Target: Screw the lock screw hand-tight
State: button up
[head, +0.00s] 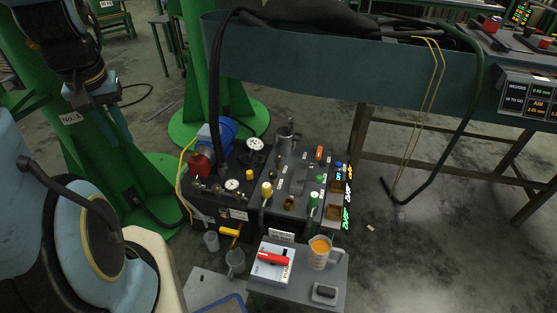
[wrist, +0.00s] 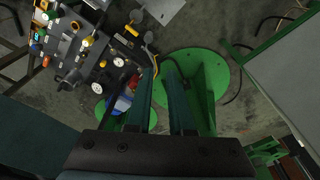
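The disperser machine (head: 268,190) is a dark bench unit with gauges, knobs and a blue motor (head: 215,135). It stands low in the middle of the head view and upside down at the upper left of the wrist view (wrist: 72,45). I cannot pick out the lock screw for certain among its small parts. Yellow knobs (head: 266,189) and a green knob (head: 314,198) stand on its top. My gripper (wrist: 163,85) is open and empty, its two dark fingers parallel with a gap. It hangs well above and to one side of the machine, touching nothing.
A small side table (head: 329,272) in front holds a jug of orange liquid (head: 320,250) and a white box with a red handle (head: 272,261). Green columns (head: 193,60) stand at the left. A long teal beam (head: 300,62) with hanging cables crosses behind.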

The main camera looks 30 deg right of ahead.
jog(key=o, duration=0.5)
jog(key=shift+m, duration=0.5)
jog(key=w+d+f+b, duration=0.2)
jog(key=w+f, duration=0.1)
jog(key=w+d+f+b, duration=0.3)
jog(key=w, duration=0.1)
jog(key=w+d+f+b, duration=0.3)
jog(key=shift+w+d+f, duration=0.1)
jog(key=shift+w+f, duration=0.05)
jog(key=shift+w, duration=0.1)
jog(key=shift+c, duration=0.2)
jog(key=o, duration=0.4)
jog(key=shift+m+t, duration=0.4)
jog(key=shift+t, duration=0.2)
jog(key=w+d+f+b, duration=0.2)
jog(key=d+f, duration=0.1)
jog(key=d, duration=0.1)
jog(key=w+d+f+b, duration=0.6)
jog(key=d, duration=0.1)
jog(key=shift+d, duration=0.3)
jog(key=shift+c, duration=0.2)
jog(key=t+h+b, duration=0.1)
jog(key=b, duration=1.5)
send_near(279, 159)
jog(key=shift+t, duration=0.3)
jog(key=b+x, duration=0.2)
jog(key=x, duration=0.7)
jog(key=shift+s, duration=0.1)
grip_shut()
